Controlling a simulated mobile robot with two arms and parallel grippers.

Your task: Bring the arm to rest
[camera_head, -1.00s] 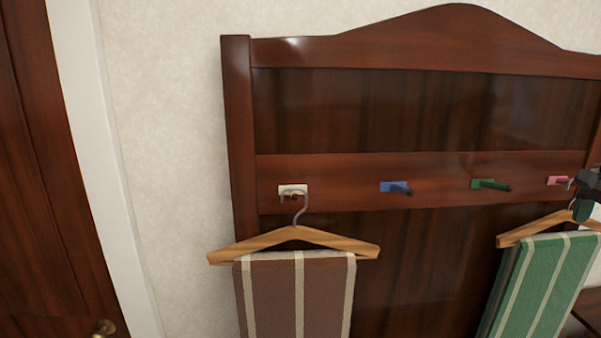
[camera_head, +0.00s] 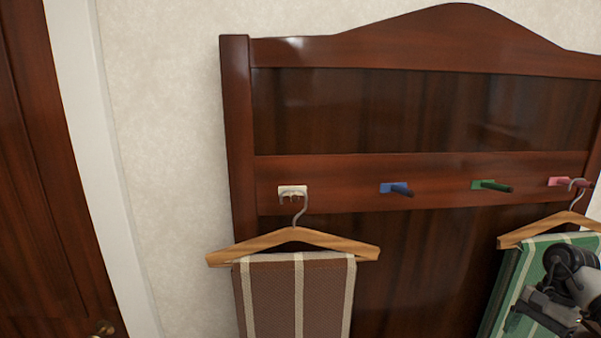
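My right gripper (camera_head: 548,309) shows at the lower right edge of the head view, in front of the green striped cloth (camera_head: 512,268). I cannot tell from this angle whether its fingers are open or shut. It is below the wooden hanger (camera_head: 546,228) that carries the cloth, and apart from the hanger's hook. That hook hangs on the pink peg (camera_head: 560,182) at the far right. My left gripper is out of view.
A dark wooden rack has a free blue peg (camera_head: 396,188) and a free green peg (camera_head: 490,185). A second wooden hanger (camera_head: 275,240) with a brown striped cloth (camera_head: 296,297) hangs on the white peg (camera_head: 293,191). A wooden door (camera_head: 45,180) stands at the left.

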